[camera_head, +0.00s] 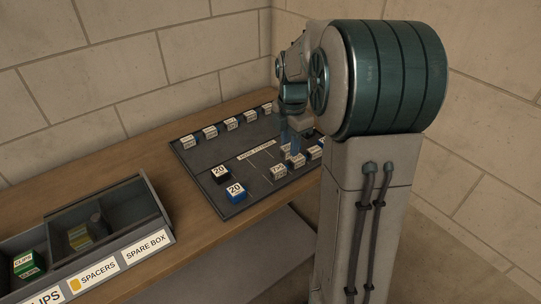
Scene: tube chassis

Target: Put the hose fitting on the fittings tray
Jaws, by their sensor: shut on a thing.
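The fittings tray looks to be the dark flat board (213,150) on the bench, with a white label strip (255,150) that is too small to read surely. My gripper (291,152) is over the right part of the board, fingers pointing down. It is shut on a small block with a white label (298,159), which I take to be the hose fitting. My arm hides part of this area. I cannot tell whether the block touches the board.
A black block (220,174) and a blue block (236,192), both marked 20, are at the board's left. Several labelled blocks line the back edge. Another labelled block (279,171) is close to my gripper. A compartment box (148,247) stands at the lower left.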

